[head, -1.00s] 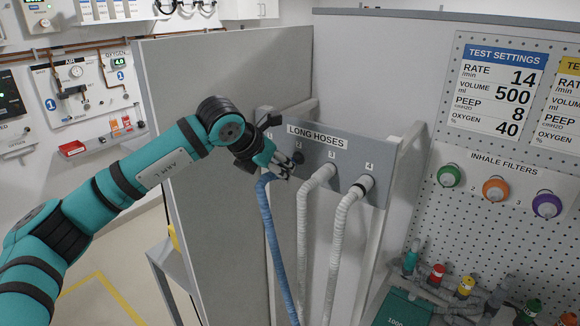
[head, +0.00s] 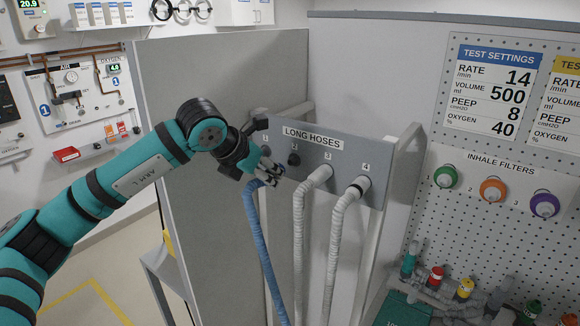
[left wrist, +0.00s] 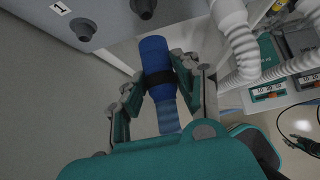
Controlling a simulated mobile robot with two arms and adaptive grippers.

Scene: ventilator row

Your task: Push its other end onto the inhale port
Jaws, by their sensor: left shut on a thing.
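My left gripper (head: 269,174) is shut on the upper end of a blue ribbed hose (head: 262,245). In the left wrist view, the hose's smooth blue cuff with a black band (left wrist: 155,56) sits between the two fingers (left wrist: 160,84). The cuff is apart from the rack pegs and points away from the wrist. The rest of the hose hangs down out of the head view, so its other end is hidden. No inhale port can be made out in either view.
The grey LONG HOSES rack (head: 325,155) is close by the gripper. Its dark peg 2 (head: 293,159) is bare. White hoses (head: 300,230) hang from pegs 3 and 4. A tall grey panel (head: 215,90) stands behind my arm. Inhale filters (head: 492,190) hang at right.

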